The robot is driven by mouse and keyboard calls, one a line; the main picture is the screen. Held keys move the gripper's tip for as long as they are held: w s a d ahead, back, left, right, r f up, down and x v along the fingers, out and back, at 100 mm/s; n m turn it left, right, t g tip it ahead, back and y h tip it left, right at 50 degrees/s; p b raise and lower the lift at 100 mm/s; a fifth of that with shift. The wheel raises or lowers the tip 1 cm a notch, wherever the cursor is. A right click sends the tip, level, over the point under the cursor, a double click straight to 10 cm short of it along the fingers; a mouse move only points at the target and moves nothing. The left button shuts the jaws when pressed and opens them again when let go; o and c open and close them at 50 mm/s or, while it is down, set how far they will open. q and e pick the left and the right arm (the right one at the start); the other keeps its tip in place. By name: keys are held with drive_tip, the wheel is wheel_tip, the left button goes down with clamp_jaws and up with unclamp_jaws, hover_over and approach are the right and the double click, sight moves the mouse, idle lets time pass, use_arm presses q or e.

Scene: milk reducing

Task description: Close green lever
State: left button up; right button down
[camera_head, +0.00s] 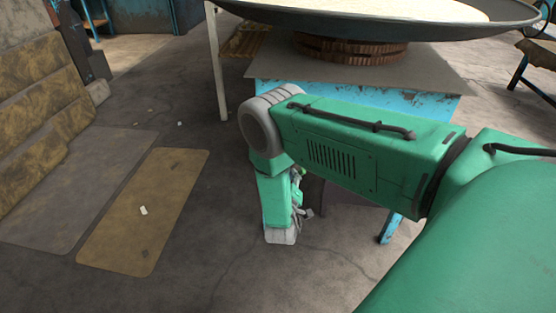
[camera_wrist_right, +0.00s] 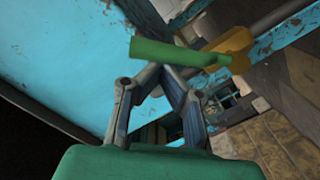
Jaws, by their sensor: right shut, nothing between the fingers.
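The green lever (camera_wrist_right: 172,53) shows in the right wrist view as a bar above the middle. Its right end meets a yellow-brass valve (camera_wrist_right: 236,46) on a grey pipe (camera_wrist_right: 280,22), and the bar lies at an angle to that pipe. My right gripper (camera_wrist_right: 163,72) is shut and empty, with its fingertips together just below the lever's bar. I cannot tell whether they touch it. In the head view my right arm reaches down beside the blue stand, and its fingers are mostly hidden there. I cannot make out the lever in that view. My left gripper is out of view.
A blue stand (camera_head: 424,101) carries a grey top (camera_head: 440,78) and a wide round pan (camera_head: 300,20). A blue surface (camera_wrist_right: 75,60) fills the left of the wrist view. The concrete floor to the left is open, with a flat tan panel (camera_head: 140,220) on it.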

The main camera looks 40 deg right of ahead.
drive_tip(key=s+f+m, duration=0.1)
drive_tip(key=m, duration=0.1)
drive_tip(key=d+f+m, duration=0.1)
drive_tip(key=f+m, duration=0.1)
drive_tip(key=s+d+f+m, duration=0.1)
drive_tip(key=f+m, duration=0.1)
drive_tip(key=shift+s+b, duration=0.3)
drive_tip(key=shift+d+f, duration=0.1)
drive_tip(key=shift+d, duration=0.05)
idle(0.5)
